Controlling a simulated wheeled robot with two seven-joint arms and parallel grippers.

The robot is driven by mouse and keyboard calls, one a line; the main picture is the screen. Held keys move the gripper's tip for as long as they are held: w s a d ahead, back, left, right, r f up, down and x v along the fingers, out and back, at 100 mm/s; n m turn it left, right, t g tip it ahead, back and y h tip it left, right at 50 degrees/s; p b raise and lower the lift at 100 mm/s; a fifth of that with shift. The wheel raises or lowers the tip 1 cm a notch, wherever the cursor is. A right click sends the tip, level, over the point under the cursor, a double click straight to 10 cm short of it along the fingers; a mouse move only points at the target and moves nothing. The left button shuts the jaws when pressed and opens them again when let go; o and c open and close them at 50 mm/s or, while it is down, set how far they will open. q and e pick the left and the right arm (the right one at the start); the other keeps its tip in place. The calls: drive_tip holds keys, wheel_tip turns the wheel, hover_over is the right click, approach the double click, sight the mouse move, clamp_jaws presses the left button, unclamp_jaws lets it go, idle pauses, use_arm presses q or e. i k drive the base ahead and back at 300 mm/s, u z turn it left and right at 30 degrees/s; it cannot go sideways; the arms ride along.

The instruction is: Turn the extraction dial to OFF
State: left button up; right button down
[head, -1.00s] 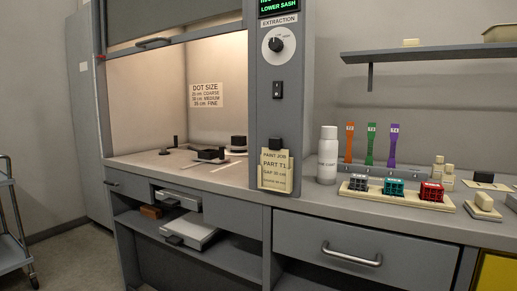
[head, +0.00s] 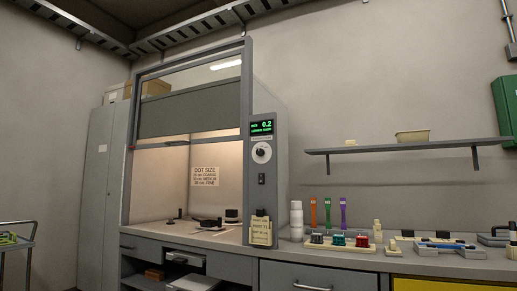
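The extraction dial (head: 261,152) is a round white plate with a dark knob. It sits on the grey column at the right side of the fume hood (head: 190,118), under a small display (head: 262,127) with green text reading about 0.2. The dial is too small in this view to read its marks or tell the knob's setting. Neither of my grippers is in view.
A dark switch (head: 262,179) and a paper card (head: 260,231) are below the dial. The counter to the right holds a white bottle (head: 296,217), coloured strips and a tray (head: 338,247) of small blocks. A shelf (head: 405,147) juts from the wall.

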sight(260, 152)
drive_tip(key=z, duration=0.6)
drive_tip(key=i, duration=1.4)
drive_tip(key=u, duration=0.45)
